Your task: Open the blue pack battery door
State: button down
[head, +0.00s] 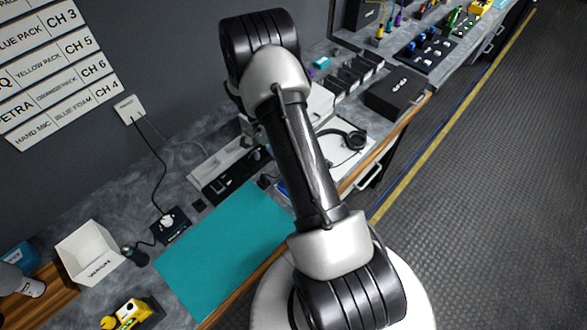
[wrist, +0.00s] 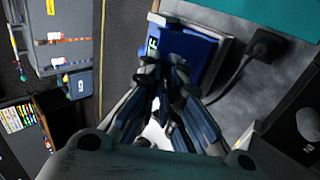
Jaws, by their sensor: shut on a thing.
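The blue pack (wrist: 188,52) shows in the wrist view, just beyond my fingertips, with a small yellow-green label on its left side. My gripper (wrist: 164,66) has its two fingertips close together at the pack's near edge and is shut on part of it. The fingers cover that edge, so I cannot tell the battery door from the body or how far it stands open. In the head view my arm hides the gripper and most of the pack; only a sliver of blue (head: 283,188) shows beside the arm.
A teal mat (head: 220,250) covers the bench left of my arm. Headphones (head: 352,139) and a black box (head: 397,93) lie to the right. A white bin (head: 88,252) stands at the left. A black plug with a cable (wrist: 266,44) is right of the pack.

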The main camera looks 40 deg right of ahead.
jog(key=shift+w+a+f+g+b, duration=0.15)
jog(key=shift+w+g+b, duration=0.65)
jog(key=shift+g+b, duration=0.55)
jog(key=shift+w+d+f+g+b, duration=0.1)
jog(key=shift+w+g+b, duration=0.8)
jog(key=shift+b, duration=0.75)
jog(key=shift+s+r+g, duration=0.1)
jog(key=shift+g, duration=0.15)
jog(key=c, duration=1.8)
grip_release()
